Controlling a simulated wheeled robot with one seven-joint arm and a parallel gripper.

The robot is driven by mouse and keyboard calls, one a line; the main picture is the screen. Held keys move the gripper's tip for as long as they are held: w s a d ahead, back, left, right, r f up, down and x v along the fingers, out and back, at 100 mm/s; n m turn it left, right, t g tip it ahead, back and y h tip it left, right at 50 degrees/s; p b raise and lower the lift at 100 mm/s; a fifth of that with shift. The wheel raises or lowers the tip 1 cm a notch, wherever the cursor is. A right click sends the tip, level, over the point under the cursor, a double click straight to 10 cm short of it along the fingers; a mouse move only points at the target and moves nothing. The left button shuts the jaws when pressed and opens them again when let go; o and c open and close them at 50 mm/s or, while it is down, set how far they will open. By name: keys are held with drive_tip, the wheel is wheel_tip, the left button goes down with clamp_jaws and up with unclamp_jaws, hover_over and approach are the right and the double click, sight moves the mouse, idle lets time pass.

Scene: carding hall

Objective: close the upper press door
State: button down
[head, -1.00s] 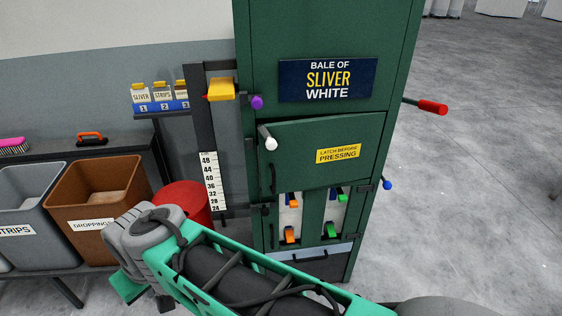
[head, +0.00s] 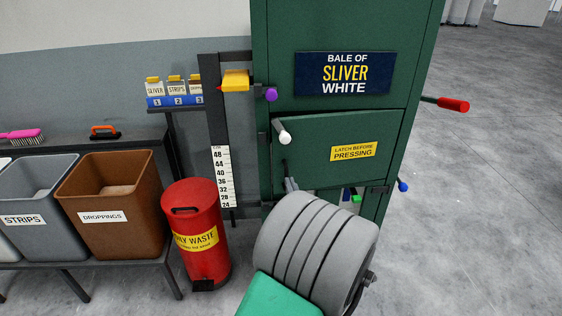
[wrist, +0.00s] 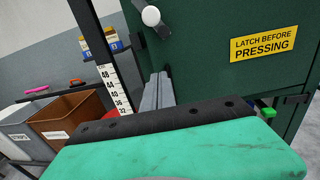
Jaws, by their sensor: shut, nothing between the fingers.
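The upper press door (head: 310,150) is a green panel on the tall green press, with a yellow "latch before pressing" label. It also shows in the wrist view (wrist: 205,65). It looks slightly ajar, its edges slanting against the press front; the exact gap is hard to tell. A white-knobbed lever (head: 284,137) is at its upper left, and the knob also shows in the wrist view (wrist: 151,16). My gripper (head: 290,184) is shut and empty, its grey fingertips (wrist: 157,88) in front of the door's left part by the dark pull handle. Contact cannot be told.
A red waste bin (head: 195,215) stands left of the press. Grey and brown bins (head: 110,205) sit on a rack at the left. A scale post (head: 223,175) stands beside the press. Red (head: 453,104) and blue (head: 403,186) knobs stick out right, where the floor is open.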

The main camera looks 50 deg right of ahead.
sight(279, 154)
drive_tip(key=p+x, duration=0.2)
drive_tip(key=x, duration=1)
drive_tip(key=shift+w+d, duration=0.15)
drive_tip(key=shift+w, duration=0.1)
